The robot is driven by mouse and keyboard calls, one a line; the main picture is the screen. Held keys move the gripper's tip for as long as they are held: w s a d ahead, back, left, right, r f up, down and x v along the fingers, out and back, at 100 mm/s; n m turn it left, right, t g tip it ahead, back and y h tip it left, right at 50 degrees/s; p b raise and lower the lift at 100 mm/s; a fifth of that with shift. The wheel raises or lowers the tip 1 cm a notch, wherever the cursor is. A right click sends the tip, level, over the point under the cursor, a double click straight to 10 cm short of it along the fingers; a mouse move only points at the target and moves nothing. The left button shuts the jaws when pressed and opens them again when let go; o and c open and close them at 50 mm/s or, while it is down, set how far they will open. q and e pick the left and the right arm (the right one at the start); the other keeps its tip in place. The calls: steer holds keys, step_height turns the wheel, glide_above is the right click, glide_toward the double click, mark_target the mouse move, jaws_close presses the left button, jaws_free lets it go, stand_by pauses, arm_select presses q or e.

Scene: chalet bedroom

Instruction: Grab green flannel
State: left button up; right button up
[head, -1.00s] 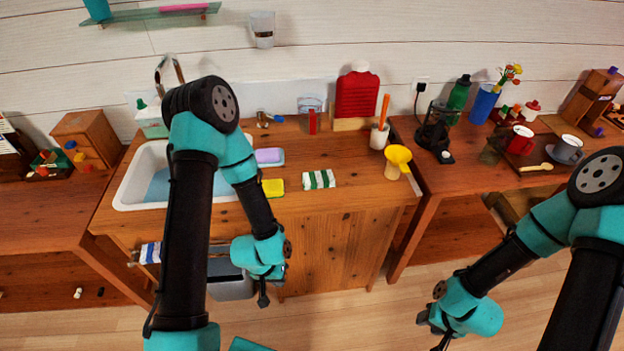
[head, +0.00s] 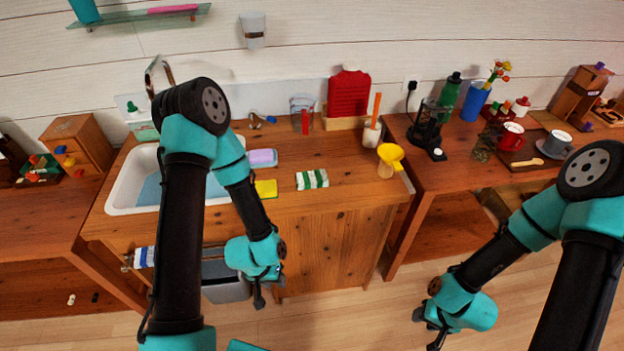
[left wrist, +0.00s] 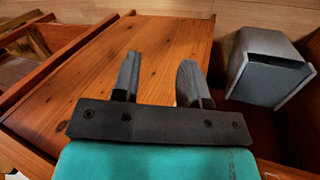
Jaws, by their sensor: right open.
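A folded green-and-white striped cloth (head: 312,179), the only flannel-like green thing I see, lies flat on the wooden counter (head: 345,190), right of the yellow sponge. My left gripper (head: 262,298) hangs below and left of the cloth, in front of the cabinet and below counter height. In the left wrist view its two fingers (left wrist: 158,78) stand apart with nothing between them. The cloth is not in that view. My right gripper (head: 428,333) is open, low at the bottom right over the floor, away from the cloth; its fingertips are small and partly unclear.
A yellow sponge (head: 265,188) and a lilac block (head: 262,158) lie near the sink (head: 125,193). A yellow funnel (head: 390,154) stands on the counter's right. A grey bin (head: 225,284) is below; it also shows in the left wrist view (left wrist: 270,72). The counter around the cloth is clear.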

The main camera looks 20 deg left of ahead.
arm_select(q)
steer(key=o, duration=1.1)
